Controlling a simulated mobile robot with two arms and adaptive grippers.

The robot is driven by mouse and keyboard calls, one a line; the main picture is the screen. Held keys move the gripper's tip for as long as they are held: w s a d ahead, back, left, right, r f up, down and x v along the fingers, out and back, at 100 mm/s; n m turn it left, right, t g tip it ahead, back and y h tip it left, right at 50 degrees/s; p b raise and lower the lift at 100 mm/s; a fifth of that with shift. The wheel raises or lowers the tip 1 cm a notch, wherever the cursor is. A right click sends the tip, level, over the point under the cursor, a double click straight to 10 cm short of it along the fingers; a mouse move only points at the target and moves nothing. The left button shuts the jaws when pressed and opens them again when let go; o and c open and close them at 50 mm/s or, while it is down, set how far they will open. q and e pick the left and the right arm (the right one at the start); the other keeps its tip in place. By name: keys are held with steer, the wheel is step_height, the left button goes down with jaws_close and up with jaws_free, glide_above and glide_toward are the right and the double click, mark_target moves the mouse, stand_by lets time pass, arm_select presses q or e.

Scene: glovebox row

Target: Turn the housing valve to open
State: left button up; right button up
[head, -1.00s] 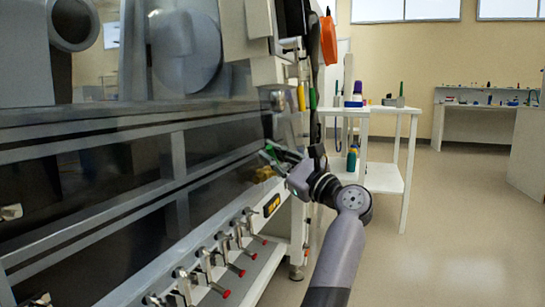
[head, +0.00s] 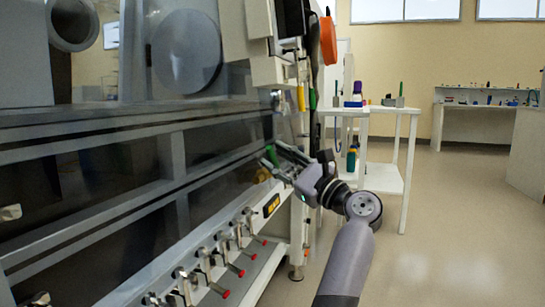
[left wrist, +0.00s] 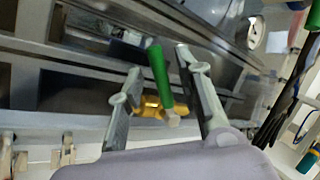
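The housing valve has a green lever (left wrist: 160,75) on a brass-yellow body (left wrist: 150,107) in the left wrist view. In the head view the green lever (head: 271,155) shows at the lower right end of the glovebox front. My left gripper (left wrist: 158,62) is open, with one finger on each side of the lever. Gaps show between the lever and both fingers in the left wrist view; I cannot tell how deep the lever sits between them. In the head view my left gripper (head: 277,158) is at the valve. My right gripper is not in view.
A row of several red-tipped levers (head: 226,268) runs along the lower glovebox front (head: 120,210). Dark hoses (left wrist: 285,105) hang right of the valve. A white cart (head: 380,180) stands behind my left arm. The floor (head: 450,240) to the right is clear.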

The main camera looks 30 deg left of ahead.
arm_select(q)
steer(key=v, duration=0.5)
steer(key=shift+d, duration=0.25)
